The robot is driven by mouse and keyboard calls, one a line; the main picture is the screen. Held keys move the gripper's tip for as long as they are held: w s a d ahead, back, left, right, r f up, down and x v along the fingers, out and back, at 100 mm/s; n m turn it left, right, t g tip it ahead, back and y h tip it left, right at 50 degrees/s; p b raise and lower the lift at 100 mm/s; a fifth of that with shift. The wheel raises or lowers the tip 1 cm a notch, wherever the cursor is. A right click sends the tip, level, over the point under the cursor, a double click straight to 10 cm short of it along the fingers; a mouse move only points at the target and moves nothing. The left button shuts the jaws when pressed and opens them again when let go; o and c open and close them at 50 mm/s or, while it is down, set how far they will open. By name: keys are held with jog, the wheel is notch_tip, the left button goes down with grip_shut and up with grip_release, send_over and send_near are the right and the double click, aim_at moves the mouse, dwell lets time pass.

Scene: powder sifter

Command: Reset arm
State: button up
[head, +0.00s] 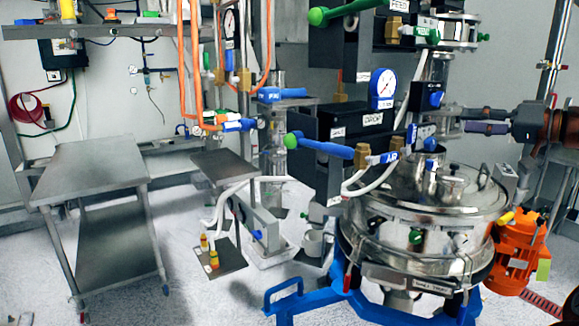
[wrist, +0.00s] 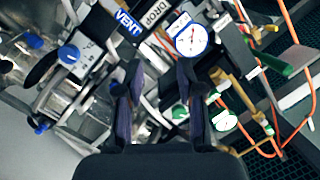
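My gripper (head: 466,120) is at the right in the head view, its fingers pointing left towards the sifter's upper pipework. In the wrist view my gripper (wrist: 158,75) shows two dark fingers standing apart with nothing held between them. The powder sifter has a round shiny steel vessel (head: 435,205) on a blue frame. Above it are dark panels with a DROP label (head: 373,119), an AIR label (head: 389,158) and a blue-rimmed gauge (head: 383,82). The wrist view shows a VENT label (wrist: 129,22) and the gauge (wrist: 191,40) beyond the fingers. Any contact with the pipework cannot be told.
Green (head: 330,12) and blue valve handles (head: 320,145) stick out left of the sifter. An orange motor (head: 520,245) sits low at the right. A steel table (head: 92,165) stands at the left, with open floor (head: 200,290) in front.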

jog(key=s+a+f+g, duration=0.2)
jog(key=a+f, duration=0.1)
jog(key=a, duration=0.5)
jog(key=s+a+f+g, duration=0.2)
jog(key=a+f+g, duration=0.15)
jog(key=a, duration=0.55)
jog(key=s+a+f+g, duration=0.2)
jog(key=s+a+f, duration=0.15)
jog(key=a, duration=0.45)
jog(key=s+a+f+g+h+p, duration=0.1)
jog(key=s+a+f+g+h, duration=0.25)
jog(key=s+a+f, duration=0.45)
jog(key=s+d+f+g+h, duration=0.1)
jog(key=s+d+f+h, duration=0.3)
jog(key=s+f, duration=0.5)
jog(key=s+d+f+g+h, duration=0.2)
jog(key=s+d+f, duration=0.3)
jog(key=s+f, duration=0.4)
jog(key=s+h, duration=0.1)
jog(key=s, duration=0.6)
jog(key=shift+s+d+f+h+p, duration=0.15)
jog(key=shift+d+f+h+p, duration=0.15)
jog(key=shift+f+h+p, duration=0.1)
